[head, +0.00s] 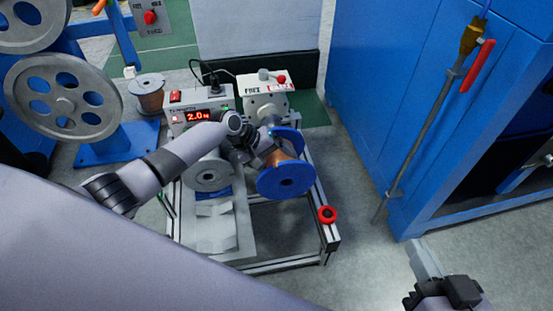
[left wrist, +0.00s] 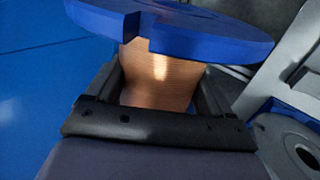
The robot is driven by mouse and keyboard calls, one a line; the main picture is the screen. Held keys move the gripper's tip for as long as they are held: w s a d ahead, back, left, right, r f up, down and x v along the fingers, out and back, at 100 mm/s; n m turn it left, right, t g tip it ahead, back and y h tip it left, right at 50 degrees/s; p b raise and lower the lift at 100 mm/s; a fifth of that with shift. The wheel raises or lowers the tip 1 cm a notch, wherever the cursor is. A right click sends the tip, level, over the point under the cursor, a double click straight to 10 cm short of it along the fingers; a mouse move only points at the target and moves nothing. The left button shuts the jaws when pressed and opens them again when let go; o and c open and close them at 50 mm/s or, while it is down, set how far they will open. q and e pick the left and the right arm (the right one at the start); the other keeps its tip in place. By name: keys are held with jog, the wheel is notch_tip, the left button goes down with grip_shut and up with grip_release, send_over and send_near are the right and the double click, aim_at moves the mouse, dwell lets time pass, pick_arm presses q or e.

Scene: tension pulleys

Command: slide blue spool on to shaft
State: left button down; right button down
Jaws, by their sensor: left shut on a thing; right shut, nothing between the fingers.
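The blue spool (head: 286,183) has two blue flanges and a copper winding. My left gripper (head: 268,150) is shut on the winding between the flanges, with the near flange facing the head camera. In the left wrist view the fingers (left wrist: 160,80) lie on both sides of the copper winding (left wrist: 160,70), below a notched blue flange (left wrist: 180,30). The spool is in front of the grey machine head (head: 266,106). The shaft is hidden, so I cannot tell whether the spool is on it. My right gripper (head: 428,265) is shut and empty at the lower right.
A grey reel (head: 208,174) sits left of the spool, below the tension display box (head: 200,113). A red ring (head: 327,214) is at the metal frame's (head: 325,240) front right corner. A blue cabinet (head: 395,100) stands to the right. Floor between frame and cabinet is clear.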

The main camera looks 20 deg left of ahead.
pick_arm(q)
jog(key=shift+w+r, duration=0.15)
jog(key=shift+r, duration=0.1)
jog(key=shift+w, duration=0.1)
dwell(0.3)
jog(key=shift+w+a+b, duration=0.75)
jog(key=shift+w+b, duration=0.3)
jog(key=shift+w, duration=0.05)
dwell(0.3)
jog(key=shift+f, duration=0.15)
jog(key=shift+w+a, duration=0.15)
jog(key=shift+w, duration=0.05)
dwell(0.4)
jog(key=shift+w+a, duration=0.2)
jog(key=shift+w, duration=0.1)
jog(key=shift+w+b, duration=0.1)
jog(key=shift+b, duration=0.2)
